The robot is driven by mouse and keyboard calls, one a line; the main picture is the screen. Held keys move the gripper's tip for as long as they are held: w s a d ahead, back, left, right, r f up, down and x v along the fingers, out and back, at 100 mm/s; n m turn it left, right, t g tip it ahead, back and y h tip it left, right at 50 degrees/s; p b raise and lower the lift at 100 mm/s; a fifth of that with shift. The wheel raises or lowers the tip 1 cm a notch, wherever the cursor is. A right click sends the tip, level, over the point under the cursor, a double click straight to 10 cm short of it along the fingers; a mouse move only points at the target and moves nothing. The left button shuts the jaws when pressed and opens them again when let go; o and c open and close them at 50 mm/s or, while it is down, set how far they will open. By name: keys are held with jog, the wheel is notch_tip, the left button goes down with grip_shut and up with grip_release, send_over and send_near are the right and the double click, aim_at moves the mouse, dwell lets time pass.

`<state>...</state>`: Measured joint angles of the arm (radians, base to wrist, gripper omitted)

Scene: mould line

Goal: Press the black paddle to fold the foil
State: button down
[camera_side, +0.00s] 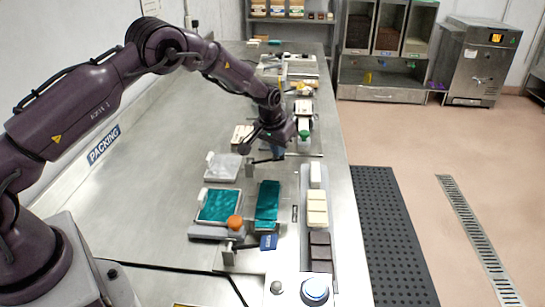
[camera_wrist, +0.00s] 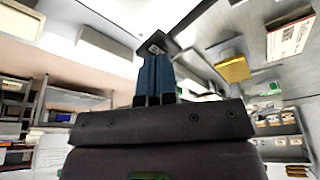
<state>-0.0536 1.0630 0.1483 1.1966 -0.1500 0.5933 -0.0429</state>
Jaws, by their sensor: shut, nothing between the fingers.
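My gripper (camera_side: 277,153) is shut and empty, pointing down over the steel bench in the side view. Its blue fingers (camera_wrist: 156,76) are together in the wrist view. A small black plate, which looks like the black paddle (camera_wrist: 150,46), shows right at the fingertips; I cannot tell whether they touch. In the side view a thin dark bar (camera_side: 261,161) lies beside the fingertips and may be the same part. Teal foil (camera_side: 218,205) lies flat in a grey tray at the front. Another teal foil piece (camera_side: 267,203) lies to its right.
An orange knob (camera_side: 235,222) stands at the tray's front edge. A clear-topped block (camera_side: 223,167) sits behind the tray. A rail (camera_side: 309,245) with cream and brown bars runs along the right. Bare bench lies to the left.

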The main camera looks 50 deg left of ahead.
jog(key=shift+s+f, duration=0.1)
jog(key=shift+f, duration=2.25)
jog(key=shift+r, duration=5.1)
jog(key=s+d+r+m, duration=0.1)
jog(key=s+d+r, duration=0.1)
jog(key=s+r, duration=0.5)
jog(key=s+d+r+m+t, duration=0.1)
jog(key=s+d+r, duration=0.2)
jog(key=s, duration=1.4)
jog(key=s+d+r+m+t, duration=0.1)
jog(key=s+d+r, duration=0.2)
jog(key=s+r, duration=0.8)
jog(key=shift+s+d+r+h, duration=0.25)
jog(key=shift+s+h, duration=0.15)
jog(key=shift+s, duration=0.65)
